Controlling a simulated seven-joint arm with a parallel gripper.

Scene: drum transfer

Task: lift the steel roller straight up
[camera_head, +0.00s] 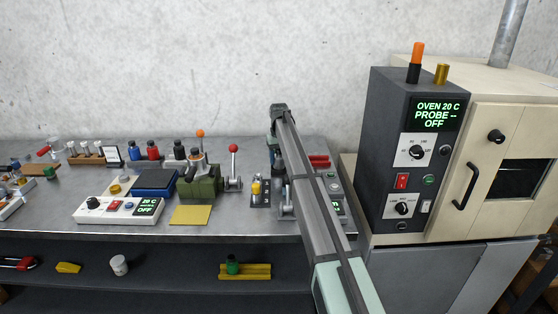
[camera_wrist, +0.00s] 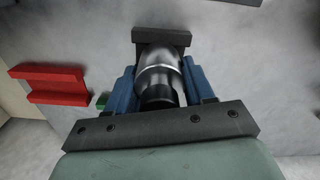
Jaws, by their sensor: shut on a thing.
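In the wrist view the steel roller (camera_wrist: 158,78) is a shiny cylinder with a dark lower end. It lies between the two blue fingers of my gripper (camera_wrist: 160,85), which are shut on it. A dark block (camera_wrist: 161,37) sits just beyond the roller's far end; I cannot tell whether they touch. In the head view my arm crosses the right part of the bench and hides the roller and most of my gripper. How high the roller is above the bench cannot be told.
A red rack (camera_wrist: 48,84) is left of my gripper in the wrist view. In the head view a green machine (camera_head: 203,182) with lever knobs and a yellow plate (camera_head: 190,215) stand left of my arm. A dark control cabinet (camera_head: 405,150) and cream oven (camera_head: 490,190) stand at the right.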

